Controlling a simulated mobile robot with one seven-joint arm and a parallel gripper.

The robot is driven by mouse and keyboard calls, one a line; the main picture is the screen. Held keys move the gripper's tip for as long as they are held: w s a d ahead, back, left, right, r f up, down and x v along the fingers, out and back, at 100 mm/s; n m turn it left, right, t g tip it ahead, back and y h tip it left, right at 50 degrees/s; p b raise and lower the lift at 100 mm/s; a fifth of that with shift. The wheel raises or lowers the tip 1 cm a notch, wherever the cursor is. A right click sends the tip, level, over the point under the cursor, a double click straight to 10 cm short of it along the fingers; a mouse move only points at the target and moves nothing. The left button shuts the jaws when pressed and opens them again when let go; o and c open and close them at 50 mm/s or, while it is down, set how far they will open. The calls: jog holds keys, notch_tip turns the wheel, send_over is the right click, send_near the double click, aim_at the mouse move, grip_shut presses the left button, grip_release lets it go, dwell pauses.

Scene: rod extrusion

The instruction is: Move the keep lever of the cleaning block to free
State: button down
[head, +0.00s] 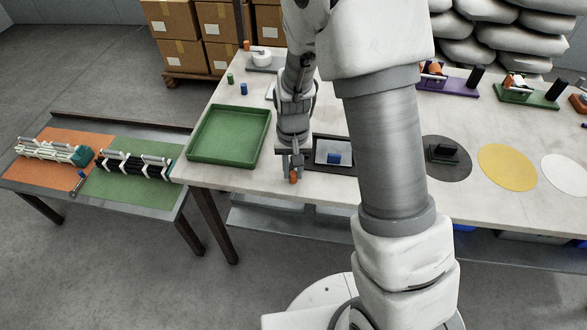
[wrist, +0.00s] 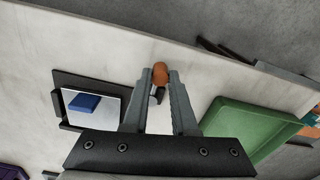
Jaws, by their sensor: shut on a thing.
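My gripper (head: 292,170) is over the front part of the white table, between the green tray and the dark-framed tray. It is shut on an orange-ended piece (head: 293,177). In the wrist view the rounded orange end (wrist: 160,72) sits between the fingertips, with a small dark part (wrist: 158,93) below it. I cannot tell whether this piece is the keep lever or a loose part, since the fingers hide much of it. No block is clearly identifiable as the cleaning block, and the lever's position cannot be read.
The green tray (head: 195,157) is left of my gripper. The dark-framed tray (wrist: 62,80), with a blue block (wrist: 84,103), is on the other side. A grey fixture (head: 262,60) stands at the back. A low side table (head: 128,205) carries extrusion assemblies. My arm hides the table's middle.

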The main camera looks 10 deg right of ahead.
aim_at(293, 174)
jog(key=c, duration=0.7)
grip_release()
notch_tip(293, 174, up, 18)
jog(key=p, duration=0.2)
jog(key=shift+f, duration=0.25)
jog(key=s+d+r+t, duration=0.2)
jog(key=s+d+r, duration=0.1)
jog(key=s+r, duration=0.3)
jog(key=s+d+r+n+t+p, duration=0.1)
jog(key=s+d+r+t, duration=0.2)
jog(key=s+r, duration=0.4)
jog(key=s+d, duration=0.1)
jog(key=s, duration=0.3)
jog(key=shift+s+n+t, duration=0.2)
jog(key=shift+n+t, duration=0.1)
